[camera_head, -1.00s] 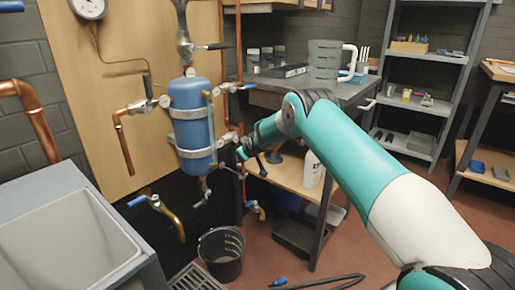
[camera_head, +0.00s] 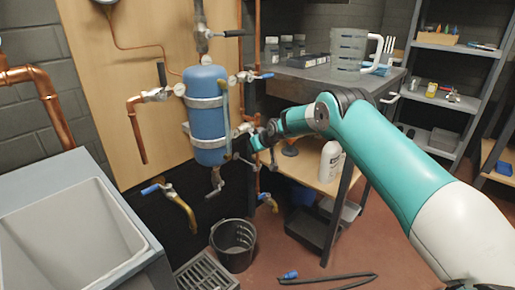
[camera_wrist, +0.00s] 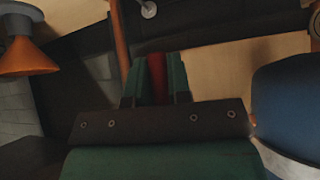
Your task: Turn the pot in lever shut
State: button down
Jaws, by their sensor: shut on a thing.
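The pot is a blue tank (camera_head: 209,118) with two grey straps, upright against the wooden board. It also shows at the right edge of the wrist view (camera_wrist: 288,105). My gripper (camera_head: 250,142) is at the pot's lower right, by the copper pipe and fittings there. In the wrist view its green fingers (camera_wrist: 157,68) are shut on a red lever (camera_wrist: 157,78), which appears to be the pot in lever. Most of this lever is hidden by the fingers, and its angle cannot be told. No label can be read.
Other levers are a black one (camera_head: 233,33) above the pot and blue ones at its right (camera_head: 264,76) and lower left (camera_head: 150,189). A sink (camera_head: 75,225), a black bucket (camera_head: 233,246) and a workbench (camera_head: 340,85) stand around. A hose (camera_head: 330,280) lies on the floor.

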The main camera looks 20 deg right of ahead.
jog(key=c, duration=1.1)
grip_release()
jog(key=p+v, duration=0.3)
jog(key=v, duration=1.4)
jog(key=shift+s+r, duration=0.1)
jog(key=shift+r, duration=0.1)
